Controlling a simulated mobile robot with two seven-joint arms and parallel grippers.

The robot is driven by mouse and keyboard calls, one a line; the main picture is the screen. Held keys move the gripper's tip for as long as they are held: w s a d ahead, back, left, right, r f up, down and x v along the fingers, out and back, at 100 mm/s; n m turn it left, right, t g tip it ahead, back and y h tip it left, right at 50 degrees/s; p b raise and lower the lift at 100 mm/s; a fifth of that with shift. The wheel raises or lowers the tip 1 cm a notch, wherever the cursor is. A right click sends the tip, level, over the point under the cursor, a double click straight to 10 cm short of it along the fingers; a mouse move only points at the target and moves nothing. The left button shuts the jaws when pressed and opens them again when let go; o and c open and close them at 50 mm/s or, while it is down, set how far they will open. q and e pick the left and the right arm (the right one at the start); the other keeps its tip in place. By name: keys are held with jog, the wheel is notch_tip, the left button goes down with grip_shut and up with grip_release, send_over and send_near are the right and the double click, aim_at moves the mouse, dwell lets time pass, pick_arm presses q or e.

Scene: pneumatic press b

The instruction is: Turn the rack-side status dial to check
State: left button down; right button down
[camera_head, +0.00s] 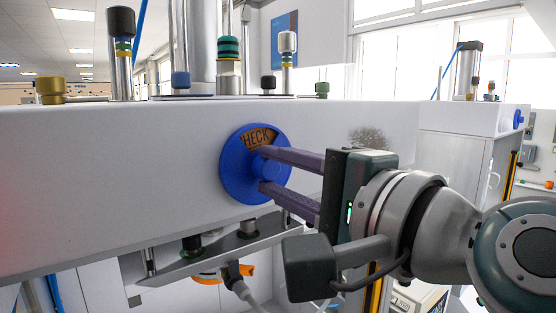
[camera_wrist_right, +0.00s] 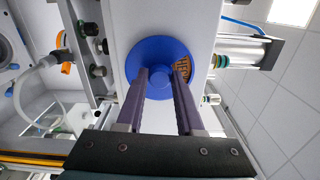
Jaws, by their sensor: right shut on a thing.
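The status dial (camera_head: 233,179) is a round blue disc on the front face of the white press beam. An orange window (camera_head: 257,139) near its top shows dark letters that read "HECK", with the first letter cut off or hidden. My right gripper (camera_head: 263,171) comes in from the right, its two purple fingers at the dial's central knob. In the right wrist view the blue dial (camera_wrist_right: 142,50) lies ahead, and the fingers (camera_wrist_right: 160,80) are shut on its knob. The orange window (camera_wrist_right: 182,68) shows partly behind the right finger. My left gripper is not in view.
The white beam (camera_head: 110,175) runs across the view, with metal cylinders and fittings (camera_head: 228,60) on top. Below the dial hang a grey plate (camera_head: 215,250) and an orange part (camera_head: 238,273). A second press unit (camera_head: 467,115) stands at the right back.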

jog(key=shift+m, duration=1)
jog(key=c, duration=0.5)
grip_release()
jog(key=shift+c, duration=0.2)
